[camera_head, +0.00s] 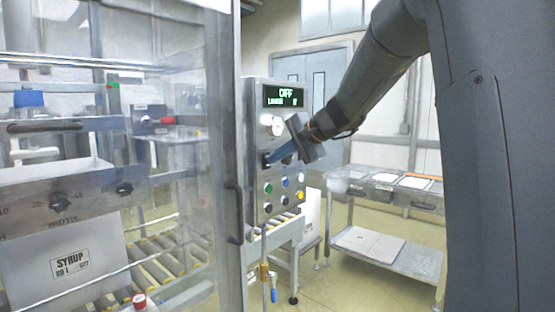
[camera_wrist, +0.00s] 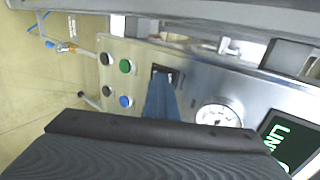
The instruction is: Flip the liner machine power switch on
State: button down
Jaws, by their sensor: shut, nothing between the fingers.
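The liner machine's grey control panel (camera_head: 257,150) stands right of the clear enclosure in the head view. Its display (camera_head: 284,96) reads OFF on the top line. A dark rocker-like switch (camera_head: 266,160) sits below the gauge. In the wrist view the switch (camera_wrist: 162,69) shows as a dark rectangle at the fingertips. My gripper (camera_head: 272,160) is shut and empty, with its blue fingertips at the switch. In the wrist view, the gripper (camera_wrist: 161,80) partly covers the switch. I cannot tell whether the tips touch it or which way it is tipped.
A white gauge (camera_wrist: 218,115) sits beside the switch. Green (camera_wrist: 126,66), blue (camera_wrist: 126,101) and dark buttons lie on its other side. The clear enclosure door (camera_head: 180,150) is close on the left. A metal cart (camera_head: 385,256) stands at right, with open floor between.

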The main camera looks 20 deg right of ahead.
jog(key=shift+r, duration=0.65)
jog(key=f+b+v, duration=0.1)
jog(key=b+v, duration=0.1)
jog(key=v, duration=1.1)
jog(key=shift+s+d+b, duration=0.3)
jog(key=shift+s+b, duration=0.05)
jog(key=shift+f, duration=0.2)
